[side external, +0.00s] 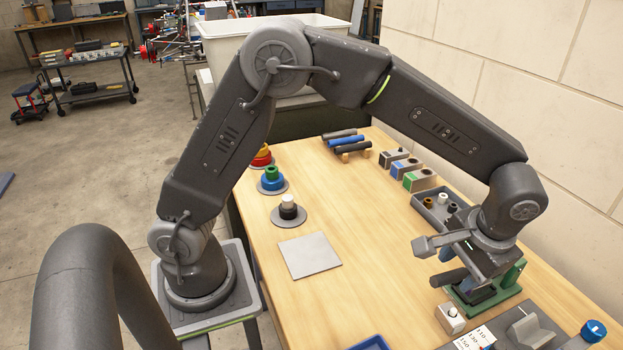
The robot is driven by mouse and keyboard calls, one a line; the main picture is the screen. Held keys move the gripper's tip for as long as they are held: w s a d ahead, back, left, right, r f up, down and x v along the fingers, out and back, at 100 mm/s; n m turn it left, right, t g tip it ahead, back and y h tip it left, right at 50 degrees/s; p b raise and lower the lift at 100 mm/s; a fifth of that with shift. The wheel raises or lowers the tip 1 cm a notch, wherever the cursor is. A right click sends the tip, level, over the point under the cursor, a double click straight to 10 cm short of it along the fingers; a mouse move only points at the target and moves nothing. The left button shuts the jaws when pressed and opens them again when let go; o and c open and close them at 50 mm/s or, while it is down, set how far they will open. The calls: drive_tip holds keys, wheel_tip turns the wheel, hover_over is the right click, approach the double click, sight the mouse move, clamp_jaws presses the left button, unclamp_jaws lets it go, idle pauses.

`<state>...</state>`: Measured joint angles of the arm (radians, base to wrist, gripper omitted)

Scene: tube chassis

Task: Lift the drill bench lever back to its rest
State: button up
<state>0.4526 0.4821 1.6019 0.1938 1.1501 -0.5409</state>
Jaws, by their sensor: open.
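The drill bench is a small green stand (513,274) on a green base at the right of the table in the side external view. My gripper (436,262) is over its left side, pointing left and down, with its two fingers apart. A short dark piece shows between the fingers; I cannot tell whether it is the lever. The lever itself is not clearly visible, as my wrist and fingers cover much of the bench. I cannot tell whether a finger touches the bench. Nothing is seen held.
A white block with a button (450,318) and a printed card (475,339) lie just in front of the bench. A grey parts tray (428,209) stands behind it, near the wall. A grey square plate (310,255) lies mid-table, with clear wood between it and my gripper.

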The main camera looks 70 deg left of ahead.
wheel_tip(320, 180, up, 8)
drive_tip(key=s+a+r+t+h, duration=0.1)
drive_tip(key=s+a+r, duration=0.3)
drive_tip(key=s+a, duration=0.15)
drive_tip(key=s+a+t+h, duration=0.1)
drive_tip(key=s+a+t, duration=0.3)
drive_tip(key=s+a, duration=0.6)
drive_tip(key=shift+s+a+f+t, duration=0.35)
drive_tip(key=shift+s+f, duration=0.1)
drive_tip(key=shift+s, duration=1.35)
